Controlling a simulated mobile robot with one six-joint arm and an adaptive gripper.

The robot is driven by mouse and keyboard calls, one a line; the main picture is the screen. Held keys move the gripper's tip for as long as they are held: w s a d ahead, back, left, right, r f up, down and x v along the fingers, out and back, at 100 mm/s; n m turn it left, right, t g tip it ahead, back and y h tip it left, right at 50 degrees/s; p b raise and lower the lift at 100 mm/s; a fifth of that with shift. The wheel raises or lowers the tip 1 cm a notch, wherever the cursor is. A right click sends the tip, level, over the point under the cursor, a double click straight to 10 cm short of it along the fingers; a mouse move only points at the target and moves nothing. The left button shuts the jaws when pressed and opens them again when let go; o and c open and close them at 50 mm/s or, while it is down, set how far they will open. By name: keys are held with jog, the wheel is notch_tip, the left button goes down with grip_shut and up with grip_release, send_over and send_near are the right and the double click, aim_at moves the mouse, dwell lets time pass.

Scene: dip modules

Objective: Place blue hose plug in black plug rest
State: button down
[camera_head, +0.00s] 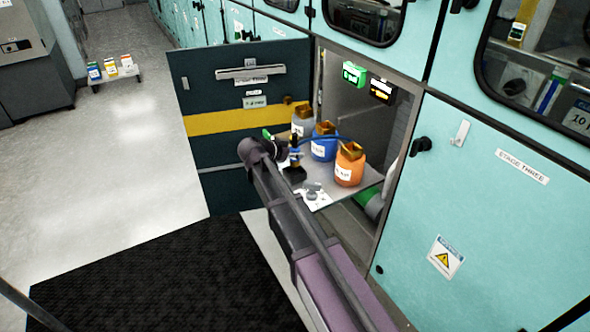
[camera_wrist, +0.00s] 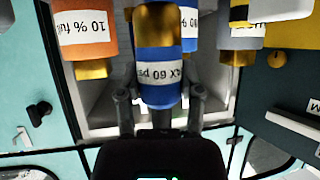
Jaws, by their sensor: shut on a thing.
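The blue hose plug (camera_wrist: 158,62), with brass-coloured parts and a white "60 psi" label, sits between the two fingers of my gripper (camera_wrist: 160,105) in the wrist view. My gripper is shut on it. In the head view my gripper (camera_head: 281,150) is at the left side of the pull-out shelf, with the small blue plug (camera_head: 295,155) at its tip. The black plug rest (camera_head: 294,174) is on the shelf just below the plug. I cannot tell whether they touch. The rest is not clearly seen in the wrist view.
On the shelf (camera_head: 325,192) stand a grey bottle (camera_head: 303,121), a blue bottle (camera_head: 323,147) and an orange bottle (camera_head: 348,168), close to the plug. A blue hose runs over them. The open dark door (camera_head: 225,150) stands left of the cabinet. Floor space is free farther left.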

aim_at(291, 163)
jog(key=shift+f, duration=0.45)
jog(key=shift+f+b, duration=1.9)
jog(key=shift+b, duration=0.2)
jog(key=shift+f, duration=0.1)
jog(key=shift+c, duration=1.2)
grip_release()
jog(key=shift+r, duration=0.2)
